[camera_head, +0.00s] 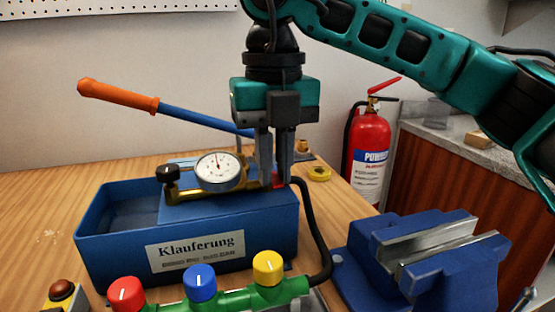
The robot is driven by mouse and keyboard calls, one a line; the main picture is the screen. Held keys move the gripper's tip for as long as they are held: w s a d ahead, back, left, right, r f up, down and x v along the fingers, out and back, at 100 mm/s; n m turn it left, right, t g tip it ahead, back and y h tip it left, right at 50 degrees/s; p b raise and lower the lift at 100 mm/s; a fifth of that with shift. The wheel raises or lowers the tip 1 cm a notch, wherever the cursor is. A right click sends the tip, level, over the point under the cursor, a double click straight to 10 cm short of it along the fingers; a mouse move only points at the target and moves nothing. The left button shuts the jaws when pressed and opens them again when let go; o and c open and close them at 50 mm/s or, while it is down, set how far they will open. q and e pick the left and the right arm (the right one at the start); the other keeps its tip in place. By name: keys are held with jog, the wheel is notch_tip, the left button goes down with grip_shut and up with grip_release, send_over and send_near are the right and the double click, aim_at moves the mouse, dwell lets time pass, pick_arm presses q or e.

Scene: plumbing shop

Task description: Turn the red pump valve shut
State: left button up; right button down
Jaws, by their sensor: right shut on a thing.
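The blue test pump (110,242) stands on the wooden bench, with a label reading "Klauferung" on its front. It carries a round pressure gauge (219,171) and brass fittings on top. The red pump valve (279,180) shows only as a small red patch at the right end of the brass fitting, mostly hidden by my fingers. My right gripper (274,178) points straight down over it and is shut on the red valve. How far the valve is turned cannot be seen. My left gripper is out of view.
The pump's orange-tipped lever (120,96) rises to the left. A black hose (319,225) curves down the pump's right side. A green manifold (232,300) with red, blue and yellow knobs is in front. A blue vise (420,260) stands right; a fire extinguisher (369,150) is behind.

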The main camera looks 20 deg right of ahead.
aim_at(274, 177)
dwell(0.4)
jog(key=c, duration=1.1)
grip_release()
notch_tip(274, 177, up, 13)
jog(key=p, duration=0.4)
